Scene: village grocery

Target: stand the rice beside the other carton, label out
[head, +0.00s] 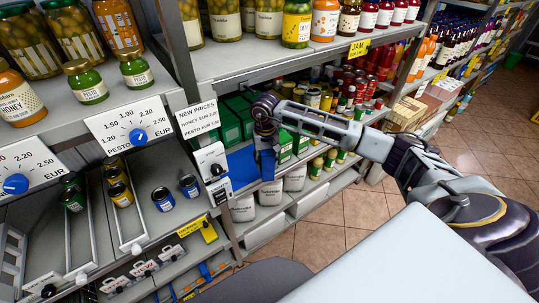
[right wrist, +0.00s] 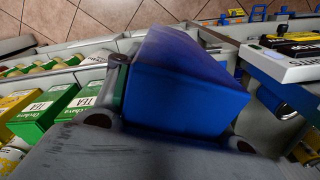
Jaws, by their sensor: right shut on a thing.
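My right gripper (head: 266,152) reaches in from the right at the lower shelves and is shut on a blue carton (head: 242,167), which I take to be the rice. In the right wrist view the carton (right wrist: 188,95) fills the middle, tilted, with a plain blue face towards the camera. No label can be read on it. The carton is held above the shelf front, beside green tea cartons (right wrist: 50,107). I cannot tell which box is the other carton. My left gripper is not in view.
Green cartons (head: 228,122) fill the shelf behind. White bags (head: 270,192) stand below. Jars (head: 298,22) line the upper shelf. The tiled floor (head: 320,240) is clear.

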